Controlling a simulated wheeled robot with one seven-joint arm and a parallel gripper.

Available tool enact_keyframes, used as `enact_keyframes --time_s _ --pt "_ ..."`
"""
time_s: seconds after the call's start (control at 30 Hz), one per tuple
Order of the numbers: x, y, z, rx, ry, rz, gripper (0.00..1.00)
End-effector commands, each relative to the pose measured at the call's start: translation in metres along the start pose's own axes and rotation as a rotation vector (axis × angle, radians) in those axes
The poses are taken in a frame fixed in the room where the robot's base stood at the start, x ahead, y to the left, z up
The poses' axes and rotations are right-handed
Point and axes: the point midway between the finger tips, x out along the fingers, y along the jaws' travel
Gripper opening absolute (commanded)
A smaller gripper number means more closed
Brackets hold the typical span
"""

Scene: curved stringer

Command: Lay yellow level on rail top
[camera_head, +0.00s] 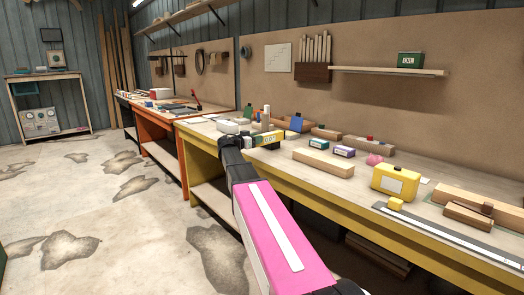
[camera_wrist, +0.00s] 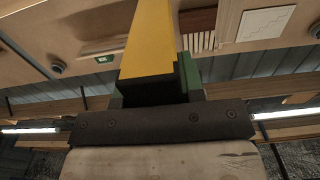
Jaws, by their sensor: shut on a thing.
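My gripper (camera_head: 248,142) is over the near edge of the yellow workbench, shut on the yellow level (camera_head: 267,139). In the wrist view the level (camera_wrist: 150,45) stretches away from my gripper (camera_wrist: 152,92), with a green piece close along its right side. In the head view the level points right, above the bench top; a gap below it is hard to judge. Which part is the rail cannot be told for sure. A pale wooden bar (camera_head: 323,163) lies on the bench to the right of the gripper.
The yellow bench (camera_head: 350,190) holds a yellow box (camera_head: 395,181), a pink lump (camera_head: 374,160), small teal and purple boxes, wooden blocks (camera_head: 478,207) and a long metal strip (camera_head: 450,236). Small items and an upright piece (camera_head: 265,117) stand behind the level. The floor at left is clear.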

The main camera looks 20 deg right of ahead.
Motion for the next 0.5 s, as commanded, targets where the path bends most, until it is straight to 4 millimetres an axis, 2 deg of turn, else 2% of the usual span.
enact_keyframes --time_s 0.1,0.2,0.37,0.5 --pt "0.020 0.001 0.011 0.000 0.001 0.001 0.06" --pt "0.029 0.002 0.017 0.000 0.002 0.000 0.06" --pt "0.034 0.002 0.022 -0.001 0.002 -0.001 0.06" --pt "0.033 0.002 0.036 -0.001 0.001 -0.001 0.06"
